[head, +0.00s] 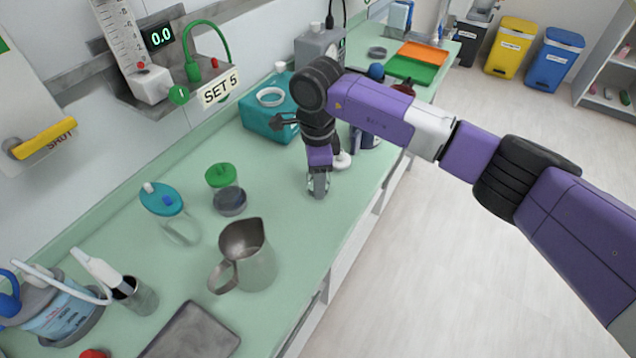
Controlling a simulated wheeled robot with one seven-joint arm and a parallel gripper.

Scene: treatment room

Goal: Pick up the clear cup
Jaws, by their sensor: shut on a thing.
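My gripper (318,187) points down over the green counter, near its front edge. It is shut on a small, clear, greyish thing (319,182), which looks like the clear cup. The fingers and wrist hide much of it, and I cannot tell whether its base touches the counter.
Left of my gripper are a dark clear jar (229,201) with a green top, a teal-lidded jug (166,205) and a metal pitcher (254,262). A teal box (262,122) stands behind, and a white round thing (343,160) is close at the right.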

